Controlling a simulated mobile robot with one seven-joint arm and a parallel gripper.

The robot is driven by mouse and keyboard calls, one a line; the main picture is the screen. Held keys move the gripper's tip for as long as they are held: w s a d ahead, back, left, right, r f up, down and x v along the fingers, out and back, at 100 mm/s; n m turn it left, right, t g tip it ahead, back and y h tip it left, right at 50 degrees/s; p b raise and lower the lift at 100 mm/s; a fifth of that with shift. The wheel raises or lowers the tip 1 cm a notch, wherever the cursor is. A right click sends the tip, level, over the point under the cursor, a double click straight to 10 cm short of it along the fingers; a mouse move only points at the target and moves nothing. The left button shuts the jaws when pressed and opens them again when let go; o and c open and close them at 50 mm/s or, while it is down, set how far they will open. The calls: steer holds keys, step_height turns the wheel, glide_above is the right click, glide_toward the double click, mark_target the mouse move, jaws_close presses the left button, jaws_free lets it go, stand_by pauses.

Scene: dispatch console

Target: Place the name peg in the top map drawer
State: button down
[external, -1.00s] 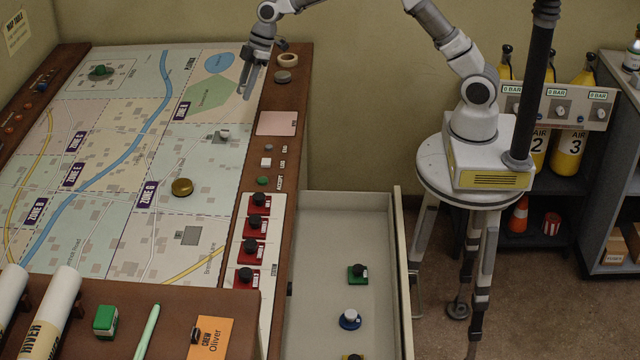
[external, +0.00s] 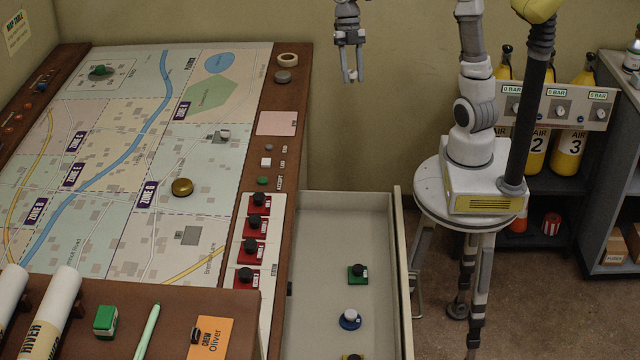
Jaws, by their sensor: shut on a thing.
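My gripper (external: 350,78) is at the top of the external view, pointing down, above and beyond the far end of the open map drawer. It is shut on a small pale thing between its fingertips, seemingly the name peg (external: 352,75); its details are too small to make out. The top map drawer (external: 325,205) is pulled out on the right side of the map table. Its far part is bare.
The map table (external: 110,210) fills the left, with a brass disc (external: 182,187) on it. Red pieces with black knobs (external: 259,202) line its right edge. An orange Crew Oliver card (external: 212,338) lies on the front ledge. The drawer's raised right wall (external: 402,270) stands near my base.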

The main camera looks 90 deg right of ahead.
steer(key=s+a+f+n+g+h+b, duration=0.1)
steer(key=s+n, duration=0.1)
steer(key=s, duration=0.3)
steer(key=s+a+f+n+g+b, duration=0.1)
steer(key=s+f+n, duration=0.15)
steer(key=s, duration=0.25)
steer(key=b, duration=0.5)
glide_above(366, 239)
steer(key=d, duration=0.1)
steer(key=f, duration=2.5)
steer(key=w+f, duration=0.1)
steer(key=f, duration=1.2)
steer(key=shift+f, duration=0.1)
steer(key=shift+f+b, duration=0.8)
steer(key=shift+f, duration=1.1)
steer(key=shift+f, duration=0.2)
steer(key=c, duration=0.5)
jaws_free()
